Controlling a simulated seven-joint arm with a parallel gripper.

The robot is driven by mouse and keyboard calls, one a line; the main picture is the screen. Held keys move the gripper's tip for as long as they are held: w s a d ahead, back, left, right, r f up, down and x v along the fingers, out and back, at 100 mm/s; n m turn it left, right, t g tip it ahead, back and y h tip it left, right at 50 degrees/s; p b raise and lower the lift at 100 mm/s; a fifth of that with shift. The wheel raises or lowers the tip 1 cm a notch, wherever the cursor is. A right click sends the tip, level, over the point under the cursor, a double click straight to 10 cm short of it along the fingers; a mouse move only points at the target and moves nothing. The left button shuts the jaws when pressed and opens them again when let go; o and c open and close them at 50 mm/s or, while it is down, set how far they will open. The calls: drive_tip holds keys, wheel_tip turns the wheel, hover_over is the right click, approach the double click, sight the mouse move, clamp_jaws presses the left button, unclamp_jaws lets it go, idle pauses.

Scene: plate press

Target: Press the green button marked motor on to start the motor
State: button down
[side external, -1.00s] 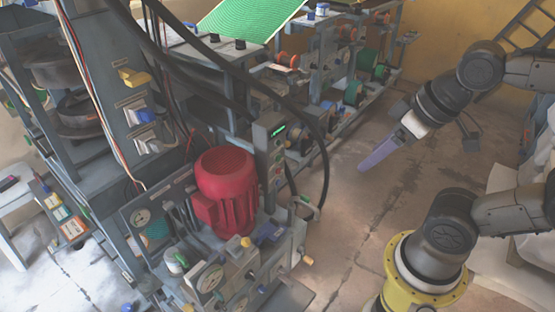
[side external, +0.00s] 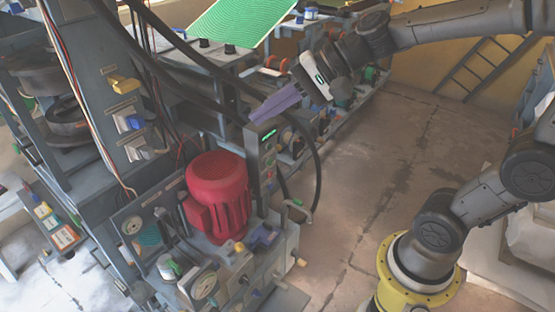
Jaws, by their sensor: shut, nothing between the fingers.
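A narrow grey control box (side external: 255,160) stands upright behind the red motor (side external: 217,190). A lit green display (side external: 268,134) is near the top of its face. A column of small round buttons (side external: 269,160) sits below the display; their markings are too small to read, so I cannot tell which is marked motor on. My gripper (side external: 254,118) has long purple fingers, shut and empty. The fingertips point down and left, and in the picture they lie just above the top of the control box. I cannot tell the gap in depth.
Thick black hoses (side external: 318,165) loop beside the control box. Gauges (side external: 204,285) and valves stand in front of the motor. A green sheet (side external: 240,20) lies on the machine behind. The floor (side external: 365,150) to the right is clear.

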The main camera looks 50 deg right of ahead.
drive_tip(key=w+d+f+m+t+h, duration=0.1)
drive_tip(key=w+d+f+m, duration=0.2)
drive_tip(key=w+d+m, duration=0.3)
drive_tip(key=w+d+f+m+t, duration=0.1)
drive_tip(key=w+d+f+m, duration=0.2)
drive_tip(key=w, duration=0.5)
drive_tip(key=w+d+f+m+t+h, duration=0.1)
drive_tip(key=w+d+f+m+h, duration=0.25)
drive_tip(key=d+f+m, duration=0.6)
drive_tip(key=s+d+f+m+g+h, duration=0.1)
drive_tip(key=s+d+f+m, duration=0.2)
drive_tip(key=d+f, duration=0.5)
drive_tip(key=s+d+f+m+g+h, duration=0.1)
drive_tip(key=s+d+f+m, duration=0.1)
drive_tip(key=d+f, duration=0.6)
wheel_tip(320, 180, down, 6)
drive_tip(key=shift+s+r+m, duration=0.2)
drive_tip(key=shift+s+m, duration=0.2)
drive_tip(key=shift+m, duration=0.15)
drive_tip(key=shift+f, duration=0.1)
